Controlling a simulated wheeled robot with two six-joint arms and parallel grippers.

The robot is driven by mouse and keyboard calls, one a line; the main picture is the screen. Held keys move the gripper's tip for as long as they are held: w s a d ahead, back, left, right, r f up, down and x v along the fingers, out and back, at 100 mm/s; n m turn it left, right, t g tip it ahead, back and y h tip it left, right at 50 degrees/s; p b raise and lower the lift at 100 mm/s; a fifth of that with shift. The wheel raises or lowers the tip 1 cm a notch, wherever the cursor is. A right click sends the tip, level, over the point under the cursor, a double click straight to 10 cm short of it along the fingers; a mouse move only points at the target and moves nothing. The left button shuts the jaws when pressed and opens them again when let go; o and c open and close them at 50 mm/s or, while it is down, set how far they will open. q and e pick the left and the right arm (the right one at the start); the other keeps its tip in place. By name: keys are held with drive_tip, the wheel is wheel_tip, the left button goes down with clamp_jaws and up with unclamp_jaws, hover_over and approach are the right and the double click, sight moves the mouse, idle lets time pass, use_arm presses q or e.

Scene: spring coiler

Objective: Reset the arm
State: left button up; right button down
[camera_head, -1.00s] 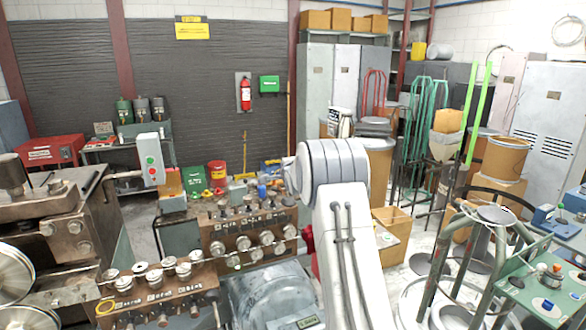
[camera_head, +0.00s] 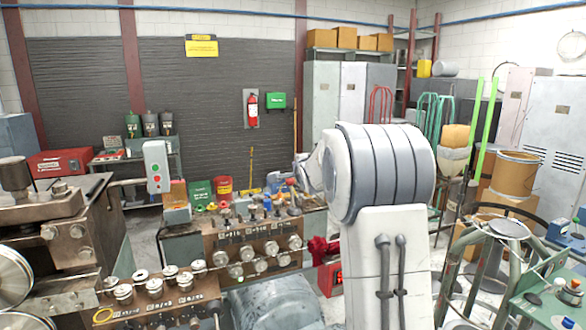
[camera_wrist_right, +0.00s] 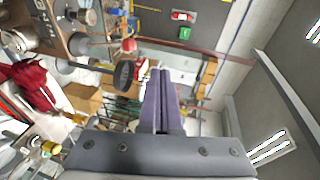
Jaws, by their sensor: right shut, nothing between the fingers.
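My right arm (camera_head: 385,175), white with grey bands at the joint, rises in front of the middle right of the head view. It stands bent, with its far end pointing left over the machine's knobs. My right gripper (camera_wrist_right: 161,73) shows in the wrist view as two purple fingers pressed together with nothing between them. In the head view the arm hides its fingers. My left arm and gripper are not in view.
The coiler machine (camera_head: 90,225) with rows of rollers (camera_head: 247,254) fills the left and front. A red crumpled item (camera_head: 322,248) is beside my arm. A round-topped metal stand (camera_head: 503,228) and a green table (camera_head: 540,306) stand at the right. A grey wall (camera_head: 215,75) is behind.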

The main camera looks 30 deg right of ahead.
drive_tip(key=s+a+f+n+g+y+b, duration=0.15)
drive_tip(key=s+a+f+n, duration=0.3)
drive_tip(key=a, duration=0.55)
drive_tip(key=s+a+f+n+g+y, duration=0.3)
drive_tip(key=a+f+n, duration=0.15)
drive_tip(key=a, duration=0.65)
drive_tip(key=s+a+f+n+g+y+b, duration=0.15)
drive_tip(key=s+a+f+n, duration=0.3)
drive_tip(key=a, duration=0.55)
drive_tip(key=s+a+f+n+g+y, duration=0.1)
drive_tip(key=s+a+f+n, duration=0.15)
drive_tip(key=s, duration=0.25)
drive_tip(key=s+a+f+n+g, duration=0.2)
drive_tip(key=s+a+n, duration=0.1)
drive_tip(key=s, duration=0.2)
drive_tip(key=s+a+f+n+g+y, duration=0.1)
drive_tip(key=s+a+f+n, duration=0.15)
drive_tip(key=s, duration=0.25)
drive_tip(key=s+f+n+g, duration=0.2)
drive_tip(key=s+n, duration=0.2)
drive_tip(key=s, duration=0.4)
drive_tip(key=s+a+f+n+g+h+b, duration=0.1)
drive_tip(key=s+n, duration=0.3)
drive_tip(key=s, duration=0.4)
drive_tip(key=shift+a+f+g+b, duration=0.2)
drive_tip(key=shift+f+g+b, duration=0.1)
drive_tip(key=shift+f+g, duration=0.5)
drive_tip(key=shift+s+f, duration=0.15)
